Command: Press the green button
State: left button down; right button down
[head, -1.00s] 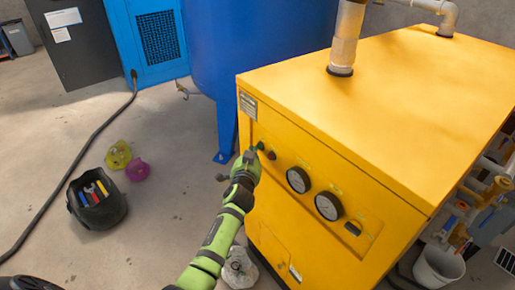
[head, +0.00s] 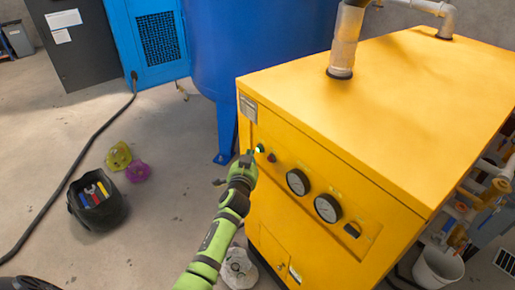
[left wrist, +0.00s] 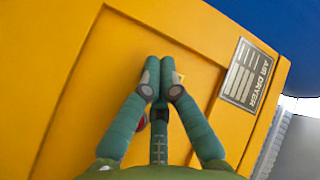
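The green button (head: 260,148) is on the upper left of the yellow air dryer's front panel, and its face looks bright. A dark reddish button (head: 271,157) sits just right of it. My left gripper (head: 251,155) is at the panel just left of the green button; I cannot tell whether it touches. In the left wrist view my left gripper (left wrist: 161,70) has its fingertips together, with nothing seen between them, in front of the yellow panel. The fingers hide the green button there. A bit of red shows beside the left finger. My right gripper is not in view.
The yellow air dryer (head: 390,90) carries two gauges (head: 298,181) right of the buttons and a pipe on top. A blue tank (head: 255,45) stands behind. A black tool bucket (head: 97,205) and a hose lie on the floor at left.

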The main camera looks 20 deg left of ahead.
pick_arm(q)
jog(key=shift+a, duration=0.1)
jog(key=s+p, duration=0.1)
jog(key=s+a, duration=0.1)
jog(key=s, duration=0.1)
jog(key=s+a+p, duration=0.1)
jog(key=shift+s+a+p, duration=0.2)
jog(key=shift+a+p, duration=0.05)
jog(key=shift+p, duration=0.1)
dwell(0.8)
